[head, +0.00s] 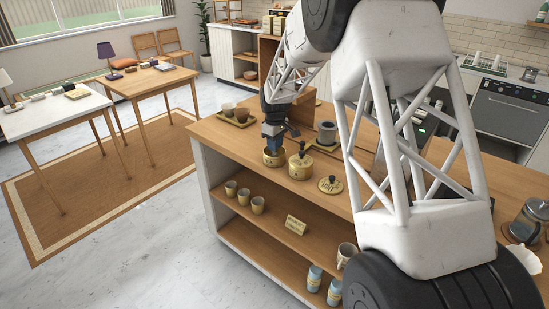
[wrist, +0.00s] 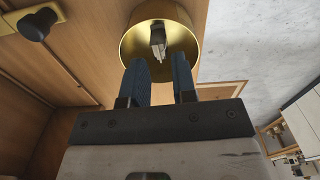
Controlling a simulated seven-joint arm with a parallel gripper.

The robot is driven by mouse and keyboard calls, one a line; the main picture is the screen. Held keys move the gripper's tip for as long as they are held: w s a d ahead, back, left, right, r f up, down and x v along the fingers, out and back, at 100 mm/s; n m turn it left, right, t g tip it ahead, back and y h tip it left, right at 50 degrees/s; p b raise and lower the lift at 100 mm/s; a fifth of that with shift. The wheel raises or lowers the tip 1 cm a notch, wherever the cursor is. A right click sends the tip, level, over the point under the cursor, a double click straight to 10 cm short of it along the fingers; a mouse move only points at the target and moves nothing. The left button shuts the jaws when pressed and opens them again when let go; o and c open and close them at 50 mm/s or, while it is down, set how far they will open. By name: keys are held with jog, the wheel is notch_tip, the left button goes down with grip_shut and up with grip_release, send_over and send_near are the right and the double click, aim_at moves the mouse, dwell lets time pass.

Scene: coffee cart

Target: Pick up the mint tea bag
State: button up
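An open golden canister (wrist: 187,18) is beyond my fingertips in the wrist view. A small pale tea bag (wrist: 158,40) with a dark upper part shows inside it; no label is readable. My gripper (wrist: 159,62) has its two dark blue fingers apart with nothing between them, at the canister's near rim. In the head view my gripper (head: 272,140) points down at the open canister (head: 273,159) on the wooden counter; its fingertips are hard to make out there. A loose round lid (head: 330,186), with lettering that seems to read MINT, lies on the counter to the right.
A lidded canister (head: 300,166) with a dark knob stands close to the right of the open one. A tray (head: 238,122) with cups is behind left, and a grey cup (head: 327,133) behind right. The counter's front edge is close to the open canister.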

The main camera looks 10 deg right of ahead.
aim_at(275, 154)
jog(key=shift+w+f, duration=0.1)
jog(key=shift+f, duration=2.45)
grip_shut()
